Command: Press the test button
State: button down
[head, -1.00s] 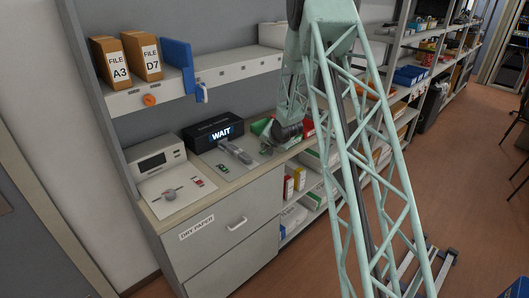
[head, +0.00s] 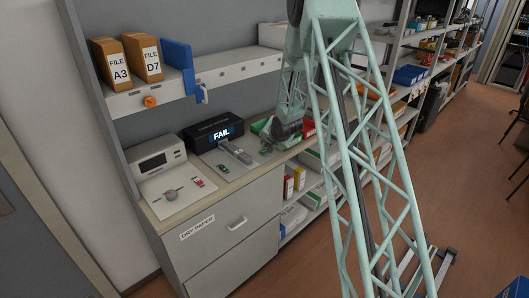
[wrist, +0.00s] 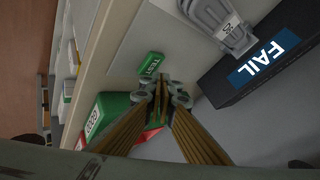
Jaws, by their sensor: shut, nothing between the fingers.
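The green test button (wrist: 152,65), marked TEST, sits on a pale plate on the counter in the wrist view. My gripper (wrist: 163,88) is shut and empty. Its fingertips appear just below the button in that picture; I cannot tell whether they touch it. The black display box (head: 213,135) reads FAIL in the head view and also shows in the wrist view (wrist: 258,65). The button is hard to make out in the head view.
A white instrument (head: 157,163) and a panel with a grey knob (head: 170,193) stand at the counter's left end. Green and red boxes (wrist: 112,118) lie close beside my gripper. A shelf with orange files (head: 142,57) hangs above. The drawer cabinet (head: 235,235) is below.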

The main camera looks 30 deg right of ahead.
jog(key=shift+r, duration=0.15)
jog(key=shift+r+p, duration=1.7)
jog(key=shift+r, duration=0.65)
